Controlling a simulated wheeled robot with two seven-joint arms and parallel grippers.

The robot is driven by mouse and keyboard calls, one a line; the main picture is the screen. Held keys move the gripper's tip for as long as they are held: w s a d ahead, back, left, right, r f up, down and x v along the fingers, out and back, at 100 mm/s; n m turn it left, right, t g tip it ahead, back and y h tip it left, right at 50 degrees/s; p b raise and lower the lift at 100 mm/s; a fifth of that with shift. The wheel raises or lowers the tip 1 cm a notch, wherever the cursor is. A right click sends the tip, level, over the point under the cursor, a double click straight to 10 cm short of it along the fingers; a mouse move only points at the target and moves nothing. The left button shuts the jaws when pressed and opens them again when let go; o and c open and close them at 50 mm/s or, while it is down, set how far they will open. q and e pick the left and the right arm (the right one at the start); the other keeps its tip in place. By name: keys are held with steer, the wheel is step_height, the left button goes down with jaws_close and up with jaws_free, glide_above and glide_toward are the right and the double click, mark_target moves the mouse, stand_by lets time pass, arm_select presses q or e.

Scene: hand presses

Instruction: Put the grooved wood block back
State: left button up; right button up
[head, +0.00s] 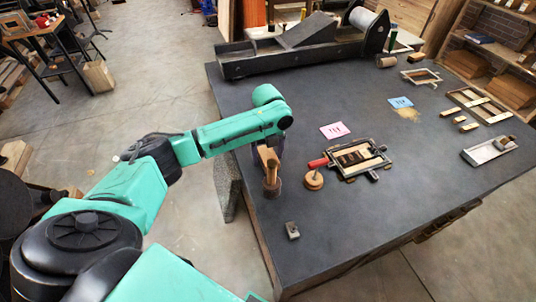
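My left arm reaches in from the left over the near-left edge of the table. My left gripper (272,158) points down below the teal wrist and is mostly hidden. An upright brown wooden piece (270,172) with a rounded lower end shows right at the gripper; I cannot tell if the fingers are shut on it. I cannot make out a groove on any block. Small wood blocks lie at the right (459,119), (470,127) and at the back (416,57). My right gripper is out of view.
On the dark table (400,222) stand a framed hand press (356,158), a round wooden knob (313,180), a red handle (318,163), pink (335,130) and blue (400,102) cards, and a small metal piece (292,230). A large roller press (300,45) fills the back. The front right is clear.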

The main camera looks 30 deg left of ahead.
mark_target(268, 155)
arm_select(q)
steer(key=shift+r, duration=0.35)
step_height(268, 155, up, 12)
steer(key=b, duration=0.2)
steer(key=shift+f, duration=0.2)
